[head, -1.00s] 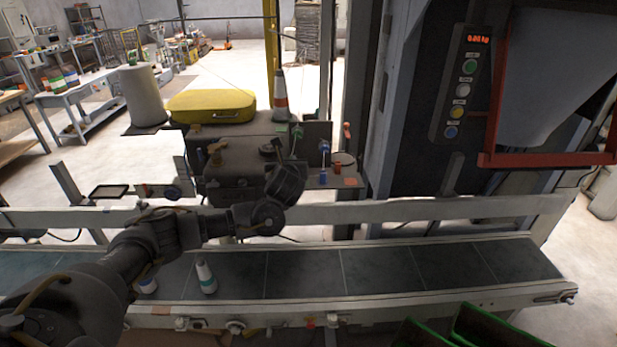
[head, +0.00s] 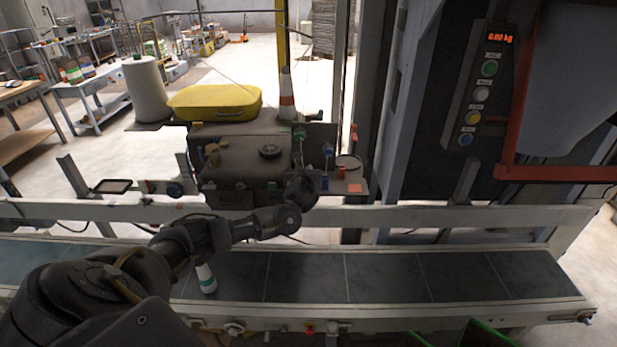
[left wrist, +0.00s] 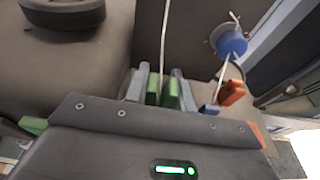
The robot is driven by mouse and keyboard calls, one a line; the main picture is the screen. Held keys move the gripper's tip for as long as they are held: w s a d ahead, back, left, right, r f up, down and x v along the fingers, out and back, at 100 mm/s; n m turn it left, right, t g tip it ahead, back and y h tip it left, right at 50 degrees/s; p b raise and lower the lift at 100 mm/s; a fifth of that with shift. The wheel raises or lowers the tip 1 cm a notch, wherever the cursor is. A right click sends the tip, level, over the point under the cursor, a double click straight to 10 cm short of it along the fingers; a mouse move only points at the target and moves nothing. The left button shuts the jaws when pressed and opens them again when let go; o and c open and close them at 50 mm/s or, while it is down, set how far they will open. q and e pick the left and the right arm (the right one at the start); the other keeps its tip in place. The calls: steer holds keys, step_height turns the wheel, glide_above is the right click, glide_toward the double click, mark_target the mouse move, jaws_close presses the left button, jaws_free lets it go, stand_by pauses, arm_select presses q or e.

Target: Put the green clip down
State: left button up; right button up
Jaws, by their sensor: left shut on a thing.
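My left gripper (left wrist: 160,90) is shut on the green clip (left wrist: 152,90), which shows as green pieces between its grey fingers in the left wrist view. A thin white thread runs up just behind it. In the head view my left gripper (head: 303,187) is in front of the right end of the dark machine (head: 245,160), and the held clip cannot be made out there. I cannot tell whether the clip touches a surface. My right gripper is not in view.
A blue disc (left wrist: 231,45) with thread, an orange piece (left wrist: 232,92) and a blue piece (left wrist: 208,111) are close right of the fingers. A small shelf (head: 345,186) is at the machine's right. The conveyor (head: 380,275) holds a white bottle (head: 206,280).

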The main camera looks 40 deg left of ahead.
arm_select(q)
step_height(320, 180, down, 3)
steer(key=shift+w+f, duration=0.1)
steer(key=shift+f, duration=0.05)
steer(key=o, duration=1)
steer(key=shift+f, duration=0.1)
steer(key=shift+c, duration=0.2)
